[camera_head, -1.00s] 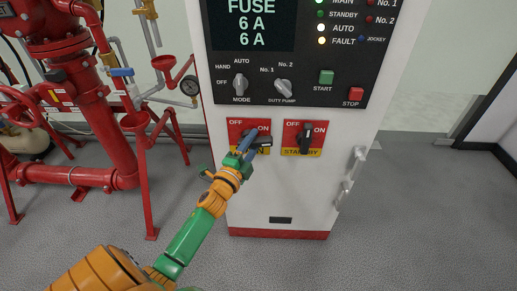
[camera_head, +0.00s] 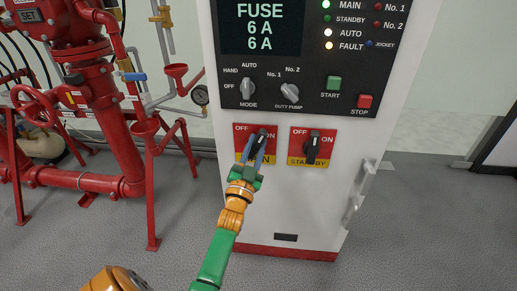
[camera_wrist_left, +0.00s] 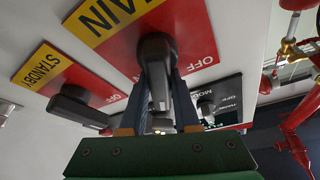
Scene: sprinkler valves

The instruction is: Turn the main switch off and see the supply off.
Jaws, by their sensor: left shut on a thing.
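The main switch (camera_head: 255,145) is a black rotary handle on a red and yellow plate marked OFF and ON, low on the white control cabinet. The handle stands near upright, its top leaning slightly right. My left gripper (camera_head: 259,150) is shut on it, coming from below. In the left wrist view the black handle (camera_wrist_left: 155,55) sits between the two blue-grey fingers, which partly hide it. The standby switch (camera_head: 312,147) beside it has a near-upright black handle. My right gripper is not in view.
Above the switches are the mode knob (camera_head: 247,90), duty pump knob (camera_head: 289,94), green start button (camera_head: 334,83) and red stop button (camera_head: 364,101). A cabinet door handle (camera_head: 360,190) stands out at right. Red pipework (camera_head: 115,140) fills the left side; floor is open at right.

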